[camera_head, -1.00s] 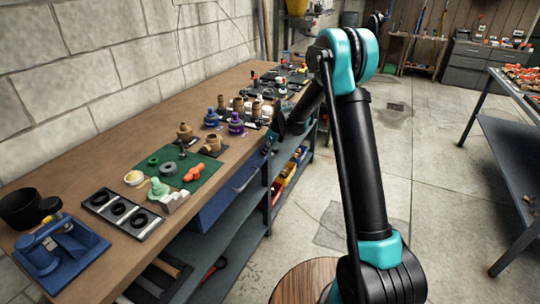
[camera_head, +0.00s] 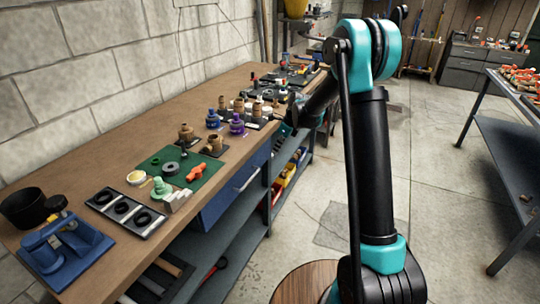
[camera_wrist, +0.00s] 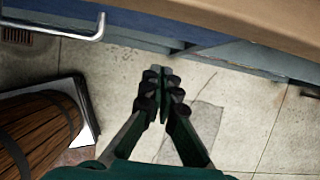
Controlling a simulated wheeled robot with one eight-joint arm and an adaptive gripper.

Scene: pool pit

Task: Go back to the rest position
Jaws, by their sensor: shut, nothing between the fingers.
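My gripper (camera_wrist: 161,84) is shut and empty in the wrist view. Its dark green fingers meet over the concrete floor, beside the workbench's front edge. In the head view my arm folds over at the elbow and its far end reaches down at the bench front, where the gripper is small and hard to make out. The workbench (camera_head: 110,160) runs along the left wall.
On the bench are a green mat (camera_head: 207,180) with parts, a black ring tray (camera_head: 107,208), a blue fixture (camera_head: 62,250) and a black bowl (camera_head: 20,208). Bins fill a lower shelf. A metal table (camera_head: 510,140) stands right. The floor between (camera_head: 425,185) is clear.

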